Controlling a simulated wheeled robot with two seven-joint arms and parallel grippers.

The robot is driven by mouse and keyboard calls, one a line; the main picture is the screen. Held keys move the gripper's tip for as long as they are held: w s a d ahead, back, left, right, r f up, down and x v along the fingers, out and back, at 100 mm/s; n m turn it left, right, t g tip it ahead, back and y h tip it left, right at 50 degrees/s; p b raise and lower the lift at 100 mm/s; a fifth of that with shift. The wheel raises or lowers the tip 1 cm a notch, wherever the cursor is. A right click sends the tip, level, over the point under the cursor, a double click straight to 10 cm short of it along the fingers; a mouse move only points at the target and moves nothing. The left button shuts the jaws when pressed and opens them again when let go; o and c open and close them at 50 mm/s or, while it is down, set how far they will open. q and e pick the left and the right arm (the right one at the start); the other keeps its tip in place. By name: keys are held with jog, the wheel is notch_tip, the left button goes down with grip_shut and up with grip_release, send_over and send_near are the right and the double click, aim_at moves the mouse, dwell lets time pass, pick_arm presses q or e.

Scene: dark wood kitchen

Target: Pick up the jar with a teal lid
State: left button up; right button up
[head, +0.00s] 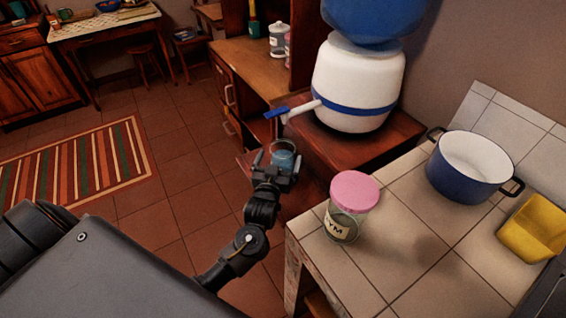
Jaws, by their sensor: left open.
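My right gripper is not in view.
A pink-lidded jar (345,205) stands on the tiled counter (390,255) near its left edge, right of my left arm. A blue pot (468,168) and yellow container (533,228) are farther right. The water dispenser (355,85) stands on the wooden unit behind.

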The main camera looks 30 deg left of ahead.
aim_at(285, 140)
pick_arm(q)
jog(key=shift+p+x, duration=0.55)
jog(key=shift+x, duration=2.05)
jog(key=shift+r, duration=0.1)
jog(key=shift+c, duration=0.4)
jog(key=c, duration=1.9)
jog(key=shift+r, duration=0.1)
jog(key=shift+c, duration=0.7)
jog(key=shift+r, duration=0.15)
